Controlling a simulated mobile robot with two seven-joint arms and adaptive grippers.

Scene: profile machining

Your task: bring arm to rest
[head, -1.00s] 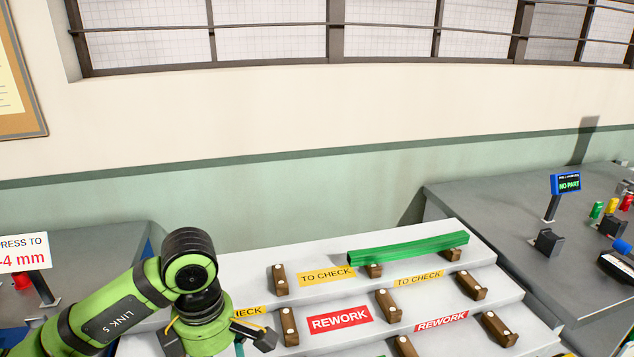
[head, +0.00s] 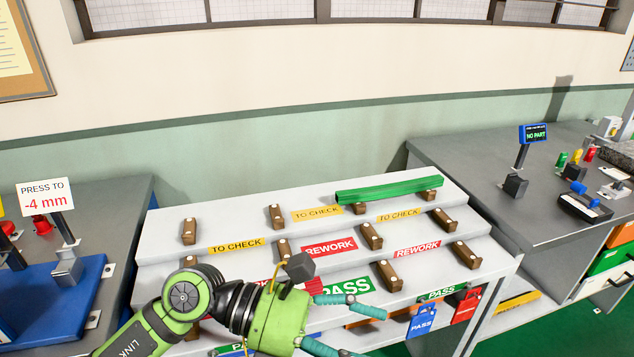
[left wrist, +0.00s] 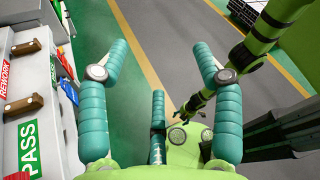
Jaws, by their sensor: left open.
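My left arm comes in from the lower left in the head view, and its green wrist is in front of the stepped grey rack (head: 165,225). My left gripper (head: 350,325) has teal fingers spread apart, pointing right, at the front of the rack near the PASS row. In the left wrist view the left gripper (left wrist: 160,75) is open with nothing between its fingers, with green and grey floor beyond. A green profile (head: 390,189) lies on the top step of the rack, well away from the gripper. My right gripper does not show in the head view.
Brown rests and TO CHECK, REWORK and PASS labels cover the rack. Blue (head: 422,320) and red (head: 466,305) tags hang at its front right. A bench with a NO PART display (head: 535,133) stands right; a press bench with a sign (head: 46,196) stands left.

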